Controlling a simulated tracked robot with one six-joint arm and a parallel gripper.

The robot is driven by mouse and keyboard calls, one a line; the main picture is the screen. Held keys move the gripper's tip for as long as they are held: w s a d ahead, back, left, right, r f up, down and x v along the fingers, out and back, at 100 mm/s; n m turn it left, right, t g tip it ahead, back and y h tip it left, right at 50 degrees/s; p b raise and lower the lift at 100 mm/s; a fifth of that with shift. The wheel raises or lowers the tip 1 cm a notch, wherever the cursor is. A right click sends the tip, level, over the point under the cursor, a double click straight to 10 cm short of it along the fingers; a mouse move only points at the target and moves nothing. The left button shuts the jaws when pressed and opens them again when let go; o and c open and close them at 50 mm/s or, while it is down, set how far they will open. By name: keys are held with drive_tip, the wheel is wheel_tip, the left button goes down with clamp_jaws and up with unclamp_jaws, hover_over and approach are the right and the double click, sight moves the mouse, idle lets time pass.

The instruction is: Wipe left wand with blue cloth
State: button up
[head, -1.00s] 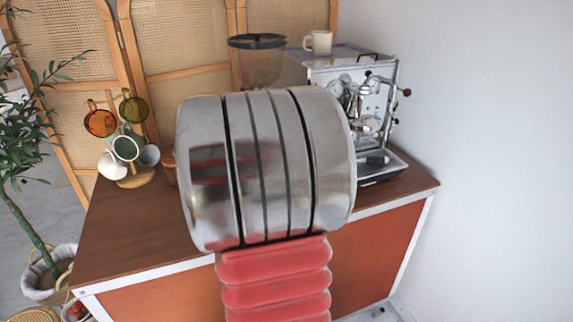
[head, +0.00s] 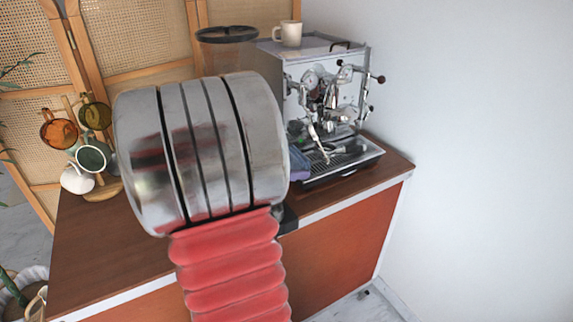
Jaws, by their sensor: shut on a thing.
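The espresso machine (head: 292,98) stands at the back right of the counter. A thin silver wand (head: 315,139) hangs down at its front left, over the drip tray (head: 357,160). A blue-purple cloth (head: 299,164) shows in part beside the tray's left end, just right of my arm. The rest of the cloth is hidden behind my arm. My gripper is hidden behind my large silver arm joint, so its hold on anything does not show.
A cream mug (head: 288,34) stands on top of the machine. A grinder with a dark-rimmed hopper (head: 227,34) is partly hidden behind my arm. A mug tree with several mugs (head: 93,157) stands at the left. A dark object (head: 288,218) sits at the counter's front edge.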

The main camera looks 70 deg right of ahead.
drive_tip(key=shift+s+d, duration=1.8)
drive_tip(key=shift+d, duration=0.25)
drive_tip(key=shift+s+d, duration=0.1)
drive_tip(key=shift+c, duration=0.4)
drive_tip(key=shift+r, duration=0.1)
drive_tip(key=shift+d+r, duration=0.1)
drive_tip(key=shift+w+d+r, duration=0.4)
drive_tip(key=shift+w+r, duration=0.15)
drive_tip(key=shift+r, duration=0.15)
drive_tip(key=shift+c, duration=0.5)
drive_tip(key=shift+w+d+r, duration=0.4)
drive_tip(key=shift+r, duration=0.25)
drive_tip(key=c, duration=0.4)
drive_tip(key=shift+o, duration=0.2)
drive_tip(key=shift+s+a+f, duration=0.5)
drive_tip(key=shift+f, duration=0.25)
drive_tip(key=shift+s+a+f, duration=0.45)
drive_tip(key=shift+f, duration=0.3)
